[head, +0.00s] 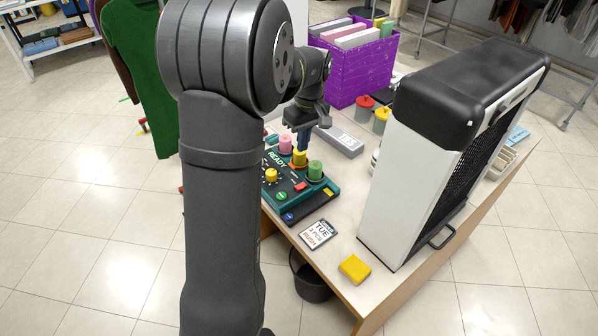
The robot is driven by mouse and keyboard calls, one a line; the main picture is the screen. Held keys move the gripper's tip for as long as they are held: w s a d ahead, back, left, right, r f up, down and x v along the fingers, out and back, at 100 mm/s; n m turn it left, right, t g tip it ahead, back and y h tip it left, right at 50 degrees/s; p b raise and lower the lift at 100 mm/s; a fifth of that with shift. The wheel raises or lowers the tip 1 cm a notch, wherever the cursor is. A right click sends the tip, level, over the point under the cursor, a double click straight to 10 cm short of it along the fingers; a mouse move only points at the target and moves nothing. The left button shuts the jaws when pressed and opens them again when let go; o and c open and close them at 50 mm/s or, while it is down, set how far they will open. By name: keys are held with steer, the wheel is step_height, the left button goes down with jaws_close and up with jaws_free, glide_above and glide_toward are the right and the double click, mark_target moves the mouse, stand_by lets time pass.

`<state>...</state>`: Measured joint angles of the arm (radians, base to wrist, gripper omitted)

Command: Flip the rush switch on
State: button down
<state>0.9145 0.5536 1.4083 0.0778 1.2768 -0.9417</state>
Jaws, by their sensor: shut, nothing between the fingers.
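A dark green control panel (320,193) marked "READY" lies on the table, partly hidden by my arm. It carries pink, yellow and green capped knobs at its back, a yellow dial (271,175), a small red piece (300,186) and small round green and blue buttons in front. I cannot tell which part is the rush switch or how it is set. My gripper (303,146) is shut and empty, pointing down at the panel's back, close to the pink and yellow knobs. I cannot tell whether it touches anything.
A card (318,234) reading "TUE 3 PCS RUSH" and a yellow block (354,268) lie in front. A tall white and black machine (415,185) stands on the right. A grey label block (339,141), red and yellow canisters and a purple file box (362,72) are behind.

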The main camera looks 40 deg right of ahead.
mark_target(297, 188)
steer(key=f, duration=0.4)
steer(key=a+f, duration=0.1)
steer(key=f, duration=0.8)
steer(key=shift+a+f, duration=0.35)
steer(key=shift+a+f, duration=0.15)
steer(key=shift+f, duration=0.15)
steer(key=shift+d+r, duration=0.15)
steer(key=shift+d, duration=0.6)
steer(key=shift+d+r, duration=0.1)
steer(key=shift+r, duration=0.1)
